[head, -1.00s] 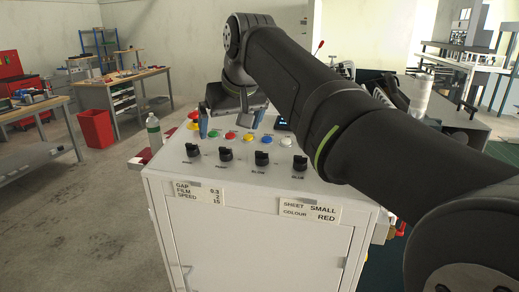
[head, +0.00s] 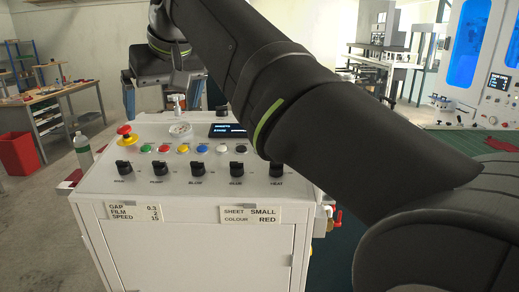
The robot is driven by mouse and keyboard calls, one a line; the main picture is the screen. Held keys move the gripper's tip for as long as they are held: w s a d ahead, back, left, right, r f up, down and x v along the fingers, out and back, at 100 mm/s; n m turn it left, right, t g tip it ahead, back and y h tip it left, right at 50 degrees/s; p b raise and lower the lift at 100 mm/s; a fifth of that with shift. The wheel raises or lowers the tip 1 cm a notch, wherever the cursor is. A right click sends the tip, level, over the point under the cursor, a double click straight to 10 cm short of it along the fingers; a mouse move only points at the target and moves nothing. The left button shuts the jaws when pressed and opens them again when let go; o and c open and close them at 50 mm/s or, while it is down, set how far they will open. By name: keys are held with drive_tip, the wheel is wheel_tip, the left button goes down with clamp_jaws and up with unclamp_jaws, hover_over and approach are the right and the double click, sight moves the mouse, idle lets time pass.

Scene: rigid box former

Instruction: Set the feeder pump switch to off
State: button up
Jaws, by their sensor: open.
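The white control panel (head: 100,184) carries a front row of black rotary switches. From left they are a first switch (head: 124,168), a second switch (head: 160,168), one labelled BLOW (head: 197,169), one labelled GLUE (head: 237,169) and one labelled HEAT (head: 277,169). The switch positions are also unclear. My gripper (head: 164,106) is open and empty, its blue-grey fingers apart, above and behind the row, touching no switch.
A red mushroom button (head: 125,130) stands at the panel's left. Several coloured push buttons (head: 164,149) line up behind the switches, with a gauge (head: 180,129) and a small display (head: 227,130) farther back. My arm crosses the right side.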

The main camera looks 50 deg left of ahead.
drive_tip(key=c, duration=1.1)
drive_tip(key=shift+o, duration=0.2)
drive_tip(key=m+g+y, duration=0.2)
drive_tip(key=m+g, duration=0.3)
drive_tip(key=m, duration=2)
approach(163, 162)
drive_tip(key=x, duration=1)
drive_tip(key=c, duration=1)
